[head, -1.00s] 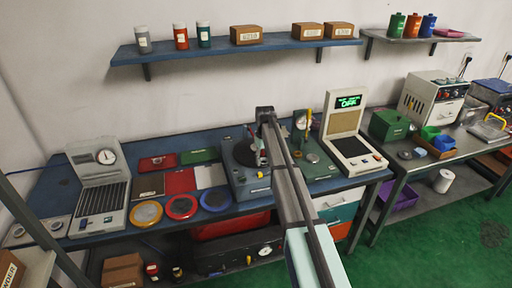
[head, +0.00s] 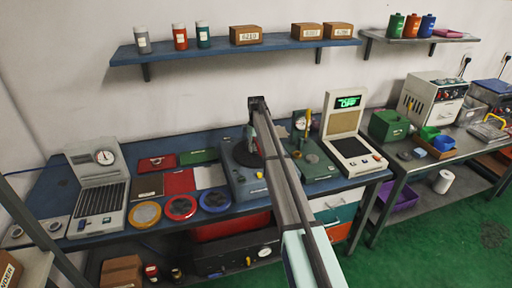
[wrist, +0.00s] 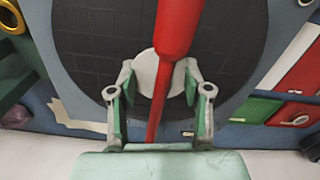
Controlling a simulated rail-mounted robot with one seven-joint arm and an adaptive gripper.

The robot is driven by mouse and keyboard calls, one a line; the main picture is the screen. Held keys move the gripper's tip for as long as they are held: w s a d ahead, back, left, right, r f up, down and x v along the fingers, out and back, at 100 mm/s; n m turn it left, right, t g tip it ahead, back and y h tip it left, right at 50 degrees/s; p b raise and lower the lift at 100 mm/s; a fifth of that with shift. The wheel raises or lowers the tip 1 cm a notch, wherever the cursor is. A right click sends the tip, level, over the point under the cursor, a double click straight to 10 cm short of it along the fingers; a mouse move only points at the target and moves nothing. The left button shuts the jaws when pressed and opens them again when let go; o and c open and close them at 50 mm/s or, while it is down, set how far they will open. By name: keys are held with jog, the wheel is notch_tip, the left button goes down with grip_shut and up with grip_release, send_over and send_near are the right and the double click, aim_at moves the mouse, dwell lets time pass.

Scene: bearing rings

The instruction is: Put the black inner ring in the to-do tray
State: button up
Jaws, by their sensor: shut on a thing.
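My gripper (wrist: 157,85) is over a dark round plate with a grid pattern (wrist: 95,45) in the wrist view. Its two fingers are closed in on a thing I cannot make out clearly; a pale round piece (wrist: 147,70) shows between the fingertips. A red rod with a thicker upper part (wrist: 178,25) crosses in front of it. In the head view my gripper is small and partly hidden by my arm, above the grey-blue machine (head: 240,180). I cannot pick out a black inner ring for certain. No tray label is legible.
Flat red (head: 157,163) and green (head: 199,156) trays lie left of the machine. Yellow (head: 146,214), red (head: 181,207) and blue (head: 215,200) round pieces line the bench's front edge. A cream display unit (head: 350,140) stands to the right. A shelf (head: 200,50) hangs above.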

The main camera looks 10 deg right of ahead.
jog(key=shift+f, duration=0.1)
jog(key=o, duration=1.2)
notch_tip(320, 180, up, 11)
jog(key=b, duration=0.3)
jog(key=shift+o, duration=0.4)
jog(key=shift+r, duration=0.65)
